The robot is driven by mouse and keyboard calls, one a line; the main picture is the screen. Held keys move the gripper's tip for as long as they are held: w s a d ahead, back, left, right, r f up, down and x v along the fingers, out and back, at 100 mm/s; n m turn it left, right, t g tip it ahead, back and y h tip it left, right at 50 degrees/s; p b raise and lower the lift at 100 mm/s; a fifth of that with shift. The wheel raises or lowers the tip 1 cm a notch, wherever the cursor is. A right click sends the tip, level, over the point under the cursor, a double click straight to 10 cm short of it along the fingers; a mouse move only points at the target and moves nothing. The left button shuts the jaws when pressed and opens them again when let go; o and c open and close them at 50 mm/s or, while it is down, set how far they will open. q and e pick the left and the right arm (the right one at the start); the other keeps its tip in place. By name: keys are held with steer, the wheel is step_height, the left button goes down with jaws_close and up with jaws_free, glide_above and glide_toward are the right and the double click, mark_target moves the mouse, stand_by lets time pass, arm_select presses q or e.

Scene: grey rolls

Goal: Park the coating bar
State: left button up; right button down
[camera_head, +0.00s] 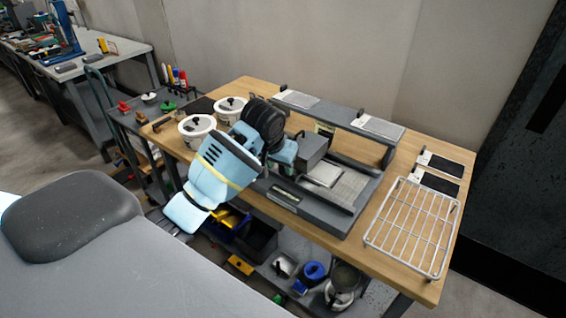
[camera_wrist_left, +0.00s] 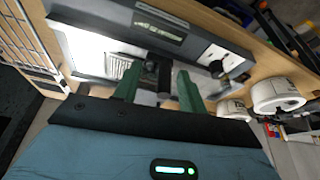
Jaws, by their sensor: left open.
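A grey coating machine (camera_head: 345,222) stands on the wooden table. A thin dark bar (camera_head: 325,195), which looks like the coating bar, lies across its bed beside a pale sheet (camera_head: 324,174). My left arm reaches over the machine's left part, and its fingertips are hidden in the head view. In the left wrist view my left gripper (camera_wrist_left: 158,88) is open, its green fingers apart. A dark upright cylinder (camera_wrist_left: 149,74) shows between the fingers; I cannot tell whether they touch it. My right gripper is not in view.
A raised grey rail (camera_head: 340,115) with pale plates runs along the back. Two white tubs (camera_head: 197,128) stand at the left. A wire rack (camera_head: 412,228) and black-and-white cards (camera_head: 441,165) lie at the right. A lower shelf holds bins and containers.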

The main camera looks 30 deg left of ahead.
arm_select(q)
step_height(320, 180, up, 4)
steer(key=w+a+f, duration=0.1)
steer(key=w+a, duration=0.1)
steer(key=shift+n, duration=0.3)
steer(key=shift+d+x, duration=0.15)
steer(key=shift+x, duration=1.7)
steer(key=shift+d+x, duration=0.15)
steer(key=shift+x, duration=1.7)
steer(key=shift+w, duration=0.15)
jaws_close()
